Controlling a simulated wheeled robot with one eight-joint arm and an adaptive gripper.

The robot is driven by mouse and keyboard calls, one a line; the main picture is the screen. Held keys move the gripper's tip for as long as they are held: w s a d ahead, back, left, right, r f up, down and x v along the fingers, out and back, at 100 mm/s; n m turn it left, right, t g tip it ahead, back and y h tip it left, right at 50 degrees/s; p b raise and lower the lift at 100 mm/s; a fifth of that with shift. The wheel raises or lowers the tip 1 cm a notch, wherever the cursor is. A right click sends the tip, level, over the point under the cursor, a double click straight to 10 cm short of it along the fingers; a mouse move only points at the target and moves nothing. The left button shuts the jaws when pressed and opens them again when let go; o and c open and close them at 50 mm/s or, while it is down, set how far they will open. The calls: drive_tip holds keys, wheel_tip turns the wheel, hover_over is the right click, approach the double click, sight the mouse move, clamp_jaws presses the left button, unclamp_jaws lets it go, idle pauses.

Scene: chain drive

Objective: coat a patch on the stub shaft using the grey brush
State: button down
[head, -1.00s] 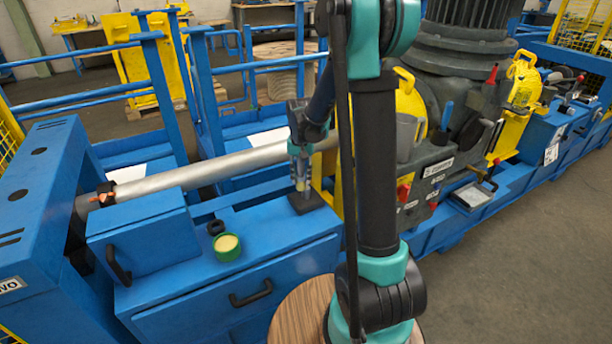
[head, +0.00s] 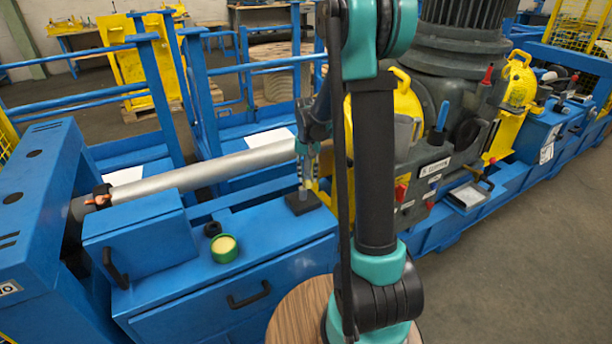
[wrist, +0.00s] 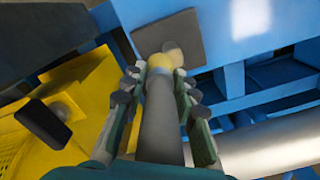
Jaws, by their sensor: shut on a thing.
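My gripper (wrist: 160,92) is shut on the grey brush (wrist: 159,122), with a finger on each side of its grey handle. The brush's pale yellow tip (wrist: 160,66) points at a dark square pad (wrist: 167,38); I cannot tell whether it touches. In the head view my gripper (head: 306,165) hangs just above that pad (head: 304,203) on the blue bench. A long silver shaft (head: 210,170), seemingly the stub shaft, runs left of my gripper and also crosses the lower right of the wrist view (wrist: 272,146). An open green tin (head: 223,249) with pale yellow content stands on the bench.
A small black ring-like part (head: 212,229) lies beside the tin. A blue box (head: 140,238) stands under the shaft's left end, near an orange-and-black clamp (head: 98,198). A big dark machine (head: 440,140) with yellow parts stands right of my gripper.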

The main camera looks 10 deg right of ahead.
drive_tip(key=shift+r, duration=3)
drive_tip(key=shift+r, duration=1.5)
